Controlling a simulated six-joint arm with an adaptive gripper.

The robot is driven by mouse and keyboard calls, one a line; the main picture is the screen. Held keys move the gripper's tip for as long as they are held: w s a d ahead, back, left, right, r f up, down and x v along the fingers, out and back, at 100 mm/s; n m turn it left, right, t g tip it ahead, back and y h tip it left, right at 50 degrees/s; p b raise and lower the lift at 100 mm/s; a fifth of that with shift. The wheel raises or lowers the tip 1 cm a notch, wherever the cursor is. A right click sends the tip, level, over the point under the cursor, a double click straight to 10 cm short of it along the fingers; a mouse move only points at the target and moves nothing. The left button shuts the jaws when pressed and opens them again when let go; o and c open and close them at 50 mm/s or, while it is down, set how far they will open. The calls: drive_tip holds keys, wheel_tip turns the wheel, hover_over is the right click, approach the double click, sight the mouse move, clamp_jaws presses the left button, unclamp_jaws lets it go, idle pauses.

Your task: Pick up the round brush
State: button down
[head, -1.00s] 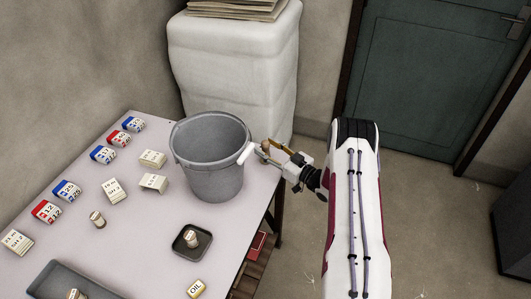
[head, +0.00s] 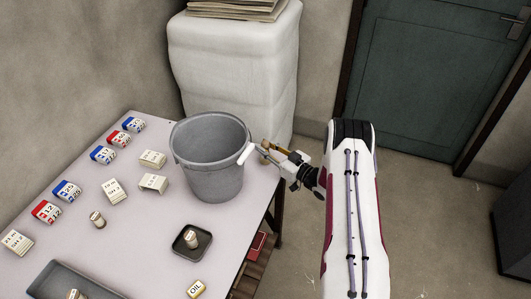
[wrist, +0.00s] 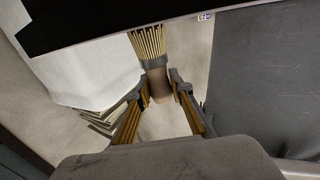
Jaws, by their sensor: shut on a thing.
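The round brush (wrist: 154,64) shows in the wrist view, with pale bristles pointing to the top of the picture, a grey band and a brown handle. My gripper (wrist: 160,87) is shut on the handle, one finger on each side. In the head view, my gripper (head: 264,150) is just right of the grey bucket (head: 214,180), near its white handle grip. The brush is too small there to make out clearly.
The bucket stands on the pale table (head: 145,215). Blue, red and white labelled blocks lie on the table's left. A small black tray (head: 205,250) holds a little jar. A white wrapped stack (head: 235,65) stands behind the bucket. Open floor lies to the right.

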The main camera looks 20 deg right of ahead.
drive_tip(key=shift+r, duration=0.2)
drive_tip(key=shift+r, duration=4.8)
